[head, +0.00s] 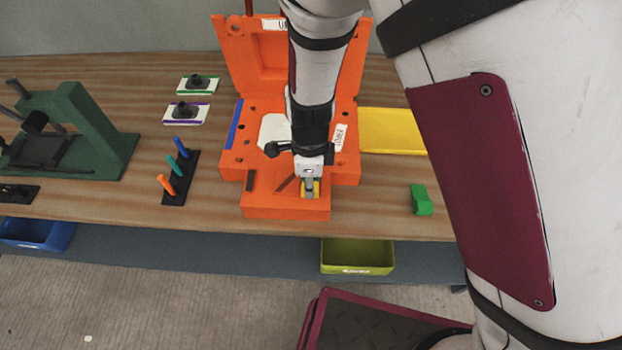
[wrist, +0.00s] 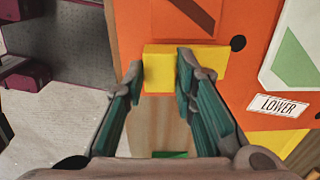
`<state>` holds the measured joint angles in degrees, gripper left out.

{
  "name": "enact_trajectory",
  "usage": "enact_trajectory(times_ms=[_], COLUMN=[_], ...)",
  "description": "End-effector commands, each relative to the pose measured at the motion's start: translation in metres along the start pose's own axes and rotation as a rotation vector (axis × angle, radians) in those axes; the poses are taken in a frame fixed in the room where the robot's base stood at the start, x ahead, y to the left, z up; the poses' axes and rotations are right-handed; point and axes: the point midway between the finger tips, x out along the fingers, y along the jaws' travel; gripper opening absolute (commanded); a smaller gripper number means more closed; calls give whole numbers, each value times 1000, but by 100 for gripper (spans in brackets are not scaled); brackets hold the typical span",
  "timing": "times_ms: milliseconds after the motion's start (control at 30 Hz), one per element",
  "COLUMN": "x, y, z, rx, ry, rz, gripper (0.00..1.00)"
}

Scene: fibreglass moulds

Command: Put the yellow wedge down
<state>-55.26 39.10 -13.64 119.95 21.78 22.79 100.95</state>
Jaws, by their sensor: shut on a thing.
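The yellow wedge (wrist: 157,69) is between the fingers of my gripper (wrist: 158,75) in the wrist view. The right finger covers part of it. In the head view, my gripper (head: 310,186) is shut on the wedge (head: 316,189), over the front block of the orange mould (head: 285,210). The block has a dark diagonal mark (head: 285,184) left of the gripper. I cannot tell whether the wedge touches the orange surface. The mould stands open, its upper half (head: 236,60) upright at the back and its lower half, labelled "LOWER" (wrist: 277,105), flat.
A yellow tray (head: 390,145) lies right of the mould. A green block (head: 421,199) stands near the table's front right. Coloured pegs in a black rack (head: 180,180), two small plates (head: 187,112) and a green press (head: 105,130) are left. Bare table (head: 375,195) shows right of the mould.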

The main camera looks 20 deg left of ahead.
Motion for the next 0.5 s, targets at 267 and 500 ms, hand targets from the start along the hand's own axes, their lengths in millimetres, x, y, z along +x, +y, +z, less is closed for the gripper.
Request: enact_trajectory(times_ms=[267,500], x=[2,2], y=[0,0], z=[0,0], rx=[-1,-1], ry=[0,0], rz=[1,0], gripper=[45,45])
